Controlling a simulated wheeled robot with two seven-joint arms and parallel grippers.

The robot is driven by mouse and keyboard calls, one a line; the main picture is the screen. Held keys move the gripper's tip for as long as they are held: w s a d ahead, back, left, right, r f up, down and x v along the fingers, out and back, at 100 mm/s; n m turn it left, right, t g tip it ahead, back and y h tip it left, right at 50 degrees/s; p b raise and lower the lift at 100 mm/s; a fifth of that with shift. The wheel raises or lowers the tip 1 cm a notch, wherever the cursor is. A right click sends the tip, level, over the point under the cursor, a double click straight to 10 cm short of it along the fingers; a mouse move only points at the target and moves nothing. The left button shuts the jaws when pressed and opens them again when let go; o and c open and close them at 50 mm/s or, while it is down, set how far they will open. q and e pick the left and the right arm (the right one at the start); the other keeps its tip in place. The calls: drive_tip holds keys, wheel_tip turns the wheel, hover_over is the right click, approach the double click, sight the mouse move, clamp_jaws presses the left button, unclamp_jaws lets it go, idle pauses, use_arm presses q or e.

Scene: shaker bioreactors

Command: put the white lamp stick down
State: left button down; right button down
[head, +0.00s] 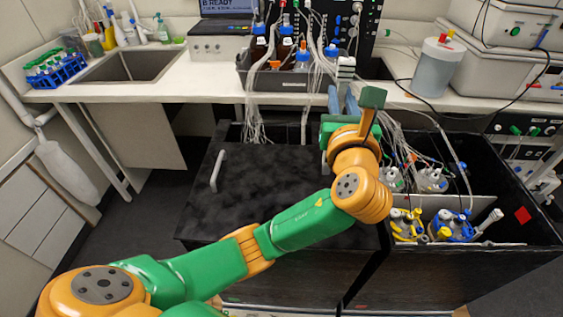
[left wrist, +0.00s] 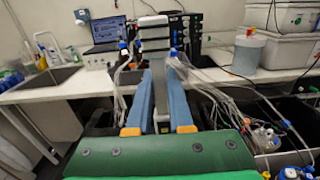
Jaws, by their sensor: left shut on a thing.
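The white lamp stick (head: 346,68) is upright between my left fingers, and its white-and-dark striped head sticks up above them. It also shows in the left wrist view (left wrist: 154,33), where its stem runs down between the two blue fingers. My left gripper (head: 342,97) is shut on the stick and holds it above the back of the black shaker box, in front of the bench edge. It also shows in the left wrist view (left wrist: 160,85). The stick's lower end is hidden by my gripper. My right gripper is not in view.
A black lid (head: 270,185) covers the box's left part. Its open right part holds several bioreactor vessels (head: 452,225) with tubing. On the bench (head: 195,92) stand a dark tray of bottles (head: 280,82), a clear canister (head: 437,68) and a blue tube rack (head: 55,72) by the sink.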

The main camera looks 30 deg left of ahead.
use_arm(q)
drive_tip(key=a+f, duration=1.2)
drive_tip(key=a, duration=0.1)
drive_tip(key=shift+w+f, duration=0.3)
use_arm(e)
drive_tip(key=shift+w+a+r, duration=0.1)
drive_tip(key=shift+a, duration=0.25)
use_arm(q)
drive_tip(key=c, duration=0.8)
unclamp_jaws()
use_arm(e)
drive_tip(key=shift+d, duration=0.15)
use_arm(q)
drive_tip(key=shift+b+v, duration=0.75)
drive_tip(key=shift+v, duration=5.25)
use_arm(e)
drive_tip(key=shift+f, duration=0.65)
